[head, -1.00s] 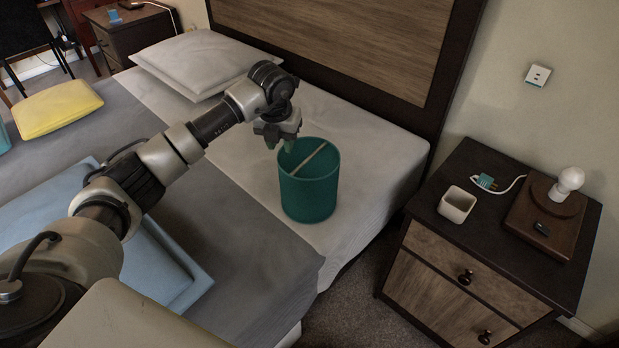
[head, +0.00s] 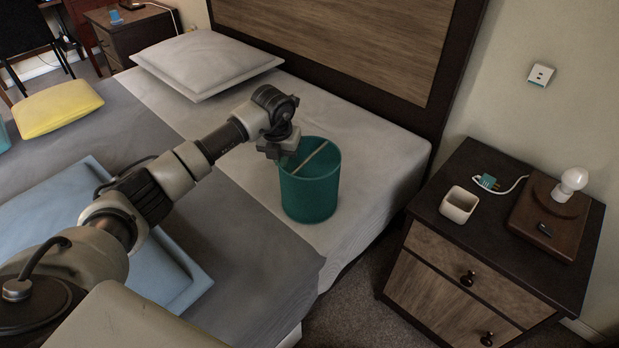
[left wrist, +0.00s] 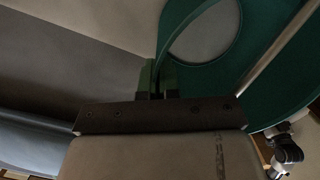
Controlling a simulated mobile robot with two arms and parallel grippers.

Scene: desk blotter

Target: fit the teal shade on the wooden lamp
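The teal shade (head: 310,197) stands upright on the bed, open at the top, with a pale bar across its opening. Its wall and bar show in the left wrist view (left wrist: 262,35). My left gripper (head: 284,158) is at the shade's left rim. In the left wrist view its fingers (left wrist: 157,80) are close together with the shade's wall between them, and they look shut on it. The wooden lamp (head: 533,222) has a dark brown base and a bare white bulb (head: 571,182), and stands on the nightstand at the right.
A dark headboard (head: 375,55) runs behind the bed. A carpeted gap separates the bed from the nightstand. A pillow (head: 205,65) lies farther back.

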